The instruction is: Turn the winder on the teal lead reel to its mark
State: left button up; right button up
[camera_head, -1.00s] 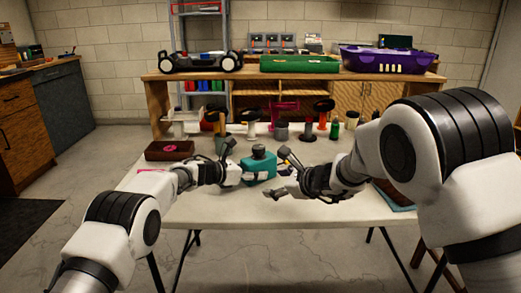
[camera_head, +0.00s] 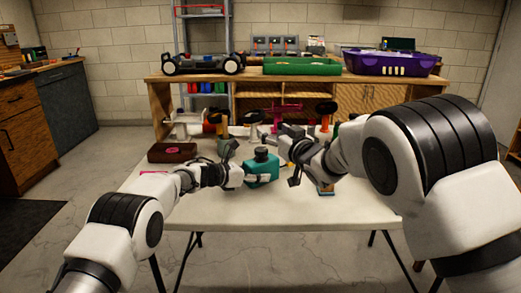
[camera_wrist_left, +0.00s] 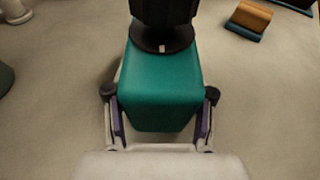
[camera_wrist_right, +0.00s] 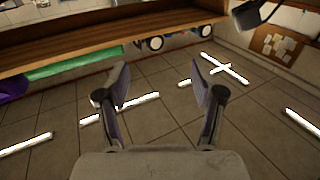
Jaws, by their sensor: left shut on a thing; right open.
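The teal lead reel (camera_head: 263,171) stands on the white table, with a black round winder (camera_head: 261,154) on top. My left gripper (camera_head: 246,178) is shut on the reel's body from the left. In the left wrist view, its fingers (camera_wrist_left: 160,95) flank the teal body (camera_wrist_left: 163,85). The black winder (camera_wrist_left: 163,30) shows at the top there, with a small pale mark on its rim; whether it lines up with anything, I cannot tell. My right gripper (camera_head: 282,135) is raised right of the reel, apart from it. In the right wrist view, its fingers (camera_wrist_right: 160,85) are open and empty.
A brown box (camera_head: 171,153) lies at the table's left. Several spools and stands line the table's back edge. The table front (camera_head: 260,213) is clear. A wooden bench (camera_head: 155,95) stands behind.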

aim_at(264, 152)
notch_tip(264, 152, down, 8)
jog(key=x, duration=0.7)
jog(key=shift+w+a, duration=0.15)
jog(key=shift+a, duration=0.2)
jog(key=c, duration=1.2)
